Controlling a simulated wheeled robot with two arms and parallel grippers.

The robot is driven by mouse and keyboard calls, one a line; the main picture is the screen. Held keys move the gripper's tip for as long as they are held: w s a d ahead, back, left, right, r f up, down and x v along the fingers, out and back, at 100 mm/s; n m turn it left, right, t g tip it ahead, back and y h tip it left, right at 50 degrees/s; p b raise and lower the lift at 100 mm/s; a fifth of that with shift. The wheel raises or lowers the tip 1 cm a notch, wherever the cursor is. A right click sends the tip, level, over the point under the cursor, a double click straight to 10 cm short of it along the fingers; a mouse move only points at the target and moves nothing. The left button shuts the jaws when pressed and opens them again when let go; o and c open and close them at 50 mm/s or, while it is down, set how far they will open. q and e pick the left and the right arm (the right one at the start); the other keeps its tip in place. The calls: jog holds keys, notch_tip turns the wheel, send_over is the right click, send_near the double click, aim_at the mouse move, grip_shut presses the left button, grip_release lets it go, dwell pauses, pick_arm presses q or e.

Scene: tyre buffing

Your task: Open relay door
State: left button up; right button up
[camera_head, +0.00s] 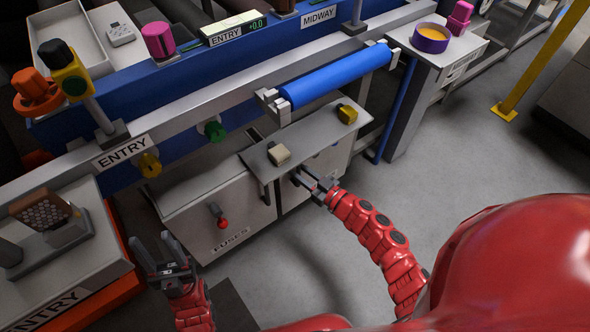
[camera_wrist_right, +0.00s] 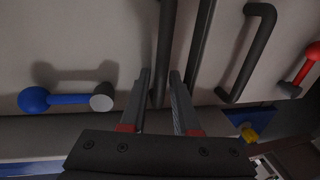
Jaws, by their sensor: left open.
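The grey cabinet front under the steel shelf has a left door (camera_head: 222,208) marked FUSES, with a red-knobbed lever (camera_head: 222,221). The door to its right, partly hidden by the shelf and my arm, carries a blue-knobbed lever, clear in the right wrist view (camera_wrist_right: 65,100). No relay label is readable. My right gripper (camera_head: 303,175) is at this right door. In the wrist view its fingers (camera_wrist_right: 160,82) are apart, with a dark vertical bar handle (camera_wrist_right: 166,45) between them; contact is unclear. A second dark handle (camera_wrist_right: 250,50) is beside it. My left gripper (camera_head: 158,252) is open and empty.
A shelf (camera_head: 303,141) with a cream block (camera_head: 278,153) and a yellow block (camera_head: 347,114) overhangs the doors. A blue roller (camera_head: 335,75) is above. A pedestal (camera_head: 440,47) stands right, an ENTRY table (camera_head: 97,262) left. Grey floor (camera_head: 440,165) is clear at right.

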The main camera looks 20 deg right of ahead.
grip_shut()
dwell(1.4)
